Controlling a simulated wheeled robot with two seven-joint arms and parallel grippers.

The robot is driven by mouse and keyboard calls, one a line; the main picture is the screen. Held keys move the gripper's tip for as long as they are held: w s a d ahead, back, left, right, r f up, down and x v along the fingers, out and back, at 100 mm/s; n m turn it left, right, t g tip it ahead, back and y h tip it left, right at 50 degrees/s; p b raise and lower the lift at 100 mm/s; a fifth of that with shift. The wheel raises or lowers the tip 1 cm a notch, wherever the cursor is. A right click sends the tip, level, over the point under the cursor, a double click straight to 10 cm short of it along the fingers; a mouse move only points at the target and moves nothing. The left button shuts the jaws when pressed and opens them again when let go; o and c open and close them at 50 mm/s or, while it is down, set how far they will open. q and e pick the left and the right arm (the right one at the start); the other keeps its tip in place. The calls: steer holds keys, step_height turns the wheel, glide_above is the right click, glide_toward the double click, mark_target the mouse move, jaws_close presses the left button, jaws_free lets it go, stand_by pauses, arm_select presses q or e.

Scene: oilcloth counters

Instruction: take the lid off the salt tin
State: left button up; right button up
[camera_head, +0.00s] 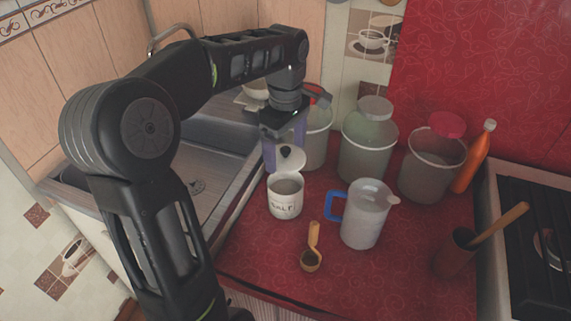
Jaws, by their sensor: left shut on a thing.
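The white salt tin (285,208) with dark lettering stands upright on the red counter, left of centre. Its grey-white lid (291,165) with a dark knob shows at the tin's far upper side, tilted, and the tin's mouth shows below it. Whether the lid's edge still touches the rim I cannot tell. My left gripper (286,147) reaches down from above and is shut on the lid at its knob; the fingertips are hard to make out. My right gripper is not in view.
A pitcher (366,220) with a blue handle and a wooden scoop (312,250) are close on the right. Large canisters (367,150) stand behind. An orange bottle (475,158), a utensil pot (456,254) and a stove (535,230) are further right. A sink (205,165) lies left.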

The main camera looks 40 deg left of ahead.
arm_select(q)
steer(key=shift+r, duration=1.15)
